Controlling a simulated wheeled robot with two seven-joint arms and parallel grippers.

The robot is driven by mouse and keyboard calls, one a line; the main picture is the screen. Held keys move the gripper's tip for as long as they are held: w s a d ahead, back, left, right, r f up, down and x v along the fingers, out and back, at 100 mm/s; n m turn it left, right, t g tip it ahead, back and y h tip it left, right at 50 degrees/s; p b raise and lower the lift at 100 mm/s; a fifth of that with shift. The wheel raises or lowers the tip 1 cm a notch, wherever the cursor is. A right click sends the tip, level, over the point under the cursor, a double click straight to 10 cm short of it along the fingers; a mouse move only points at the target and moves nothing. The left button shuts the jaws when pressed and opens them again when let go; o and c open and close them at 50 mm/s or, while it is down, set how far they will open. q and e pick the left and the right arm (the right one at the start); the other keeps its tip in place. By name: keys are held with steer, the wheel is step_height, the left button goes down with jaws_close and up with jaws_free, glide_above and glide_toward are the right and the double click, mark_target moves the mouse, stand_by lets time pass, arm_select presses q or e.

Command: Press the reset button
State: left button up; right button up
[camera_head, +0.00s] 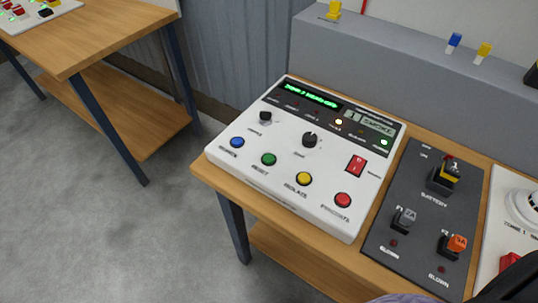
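The white control panel (285,192) sits on a wooden table. Its green button (269,159) has a label below it that reads as RESET. It stands in the front row, between a blue button (237,142) on its left and a yellow button (304,178) on its right. A red button (343,200) is at the right end of the row. The green button is unobstructed, and nothing touches it. Neither gripper shows in the head view. A dark shape, cut off at the bottom right corner, may be part of my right arm.
Right of the panel is a dark plate (403,237) with a battery switch and fuses, then a white board (497,232). A grey ledge (405,68) runs behind. Another wooden table (95,38) stands at left. Floor (75,200) between tables is clear.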

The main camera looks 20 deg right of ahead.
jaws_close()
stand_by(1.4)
